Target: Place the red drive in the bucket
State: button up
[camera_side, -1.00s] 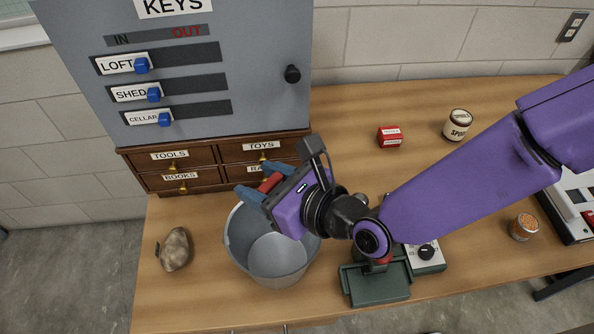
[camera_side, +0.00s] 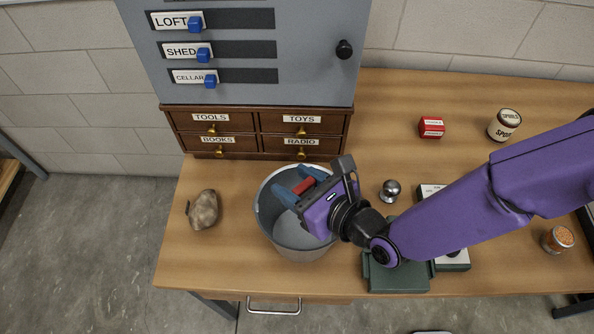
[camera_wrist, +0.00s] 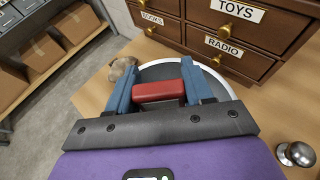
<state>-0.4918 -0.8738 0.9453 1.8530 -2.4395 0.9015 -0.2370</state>
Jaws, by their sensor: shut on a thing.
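The red drive (camera_side: 304,186) is a small red block held between the blue fingers of my gripper (camera_side: 299,187). It also shows in the wrist view (camera_wrist: 158,91), with a finger pressed on each side. The bucket (camera_side: 264,222) is grey and open at the top, standing on the table. In the side view my gripper and the drive are over the bucket's opening, tilted toward the upper left. In the wrist view the bucket's rim (camera_wrist: 168,63) shows behind the fingers. My gripper hides part of the bucket's far and right rim.
A brown lumpy object (camera_side: 203,210) lies left of the bucket. A wooden drawer cabinet (camera_side: 255,131) stands behind it. A metal knob (camera_side: 390,190) and a green device (camera_side: 398,277) are to the right. A red box (camera_side: 431,127) and a labelled jar (camera_side: 504,125) stand farther back.

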jog(key=shift+f, duration=1.4)
jog(key=o, duration=1.1)
jog(key=shift+o, duration=0.2)
notch_tip(320, 180, up, 7)
